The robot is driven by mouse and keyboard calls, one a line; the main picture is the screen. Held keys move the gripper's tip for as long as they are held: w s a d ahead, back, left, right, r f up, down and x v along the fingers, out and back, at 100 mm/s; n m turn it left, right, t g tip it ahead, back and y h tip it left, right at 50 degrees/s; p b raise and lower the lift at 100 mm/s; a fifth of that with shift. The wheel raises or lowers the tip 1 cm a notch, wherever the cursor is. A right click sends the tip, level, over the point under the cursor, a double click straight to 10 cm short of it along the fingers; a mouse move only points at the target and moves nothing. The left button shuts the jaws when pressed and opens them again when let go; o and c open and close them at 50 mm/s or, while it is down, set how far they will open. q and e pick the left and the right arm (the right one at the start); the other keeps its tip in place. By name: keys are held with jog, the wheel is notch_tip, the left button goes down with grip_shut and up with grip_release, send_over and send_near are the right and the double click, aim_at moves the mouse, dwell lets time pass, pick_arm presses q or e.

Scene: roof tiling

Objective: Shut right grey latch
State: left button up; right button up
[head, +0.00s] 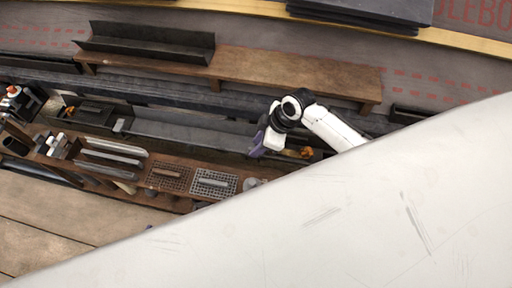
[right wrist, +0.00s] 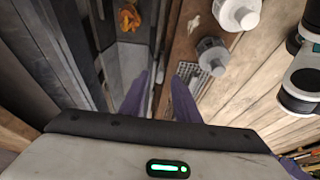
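A long grey trough (head: 190,130) runs across the middle of the head view, behind a brown wooden ledge. My right gripper (head: 257,152), with purple fingers, is over the trough's right part. In the right wrist view its two fingers (right wrist: 160,78) are apart with nothing seen between them. An orange piece (head: 305,152) sits just right of the gripper; an orange piece (right wrist: 130,17) also shows beyond the fingers in the right wrist view. I cannot single out the right grey latch; it may be hidden or too small. My left gripper is not seen.
The ledge holds grey strips (head: 112,152), a mesh pad (head: 213,183) and grey-white knobbed pieces (right wrist: 212,55). A wooden shelf (head: 270,68) carries a dark angled channel (head: 150,42) behind. A white surface blocks the head view's lower right.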

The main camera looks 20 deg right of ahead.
jog(key=shift+x, duration=0.75)
grip_shut()
jog(key=shift+w, duration=0.1)
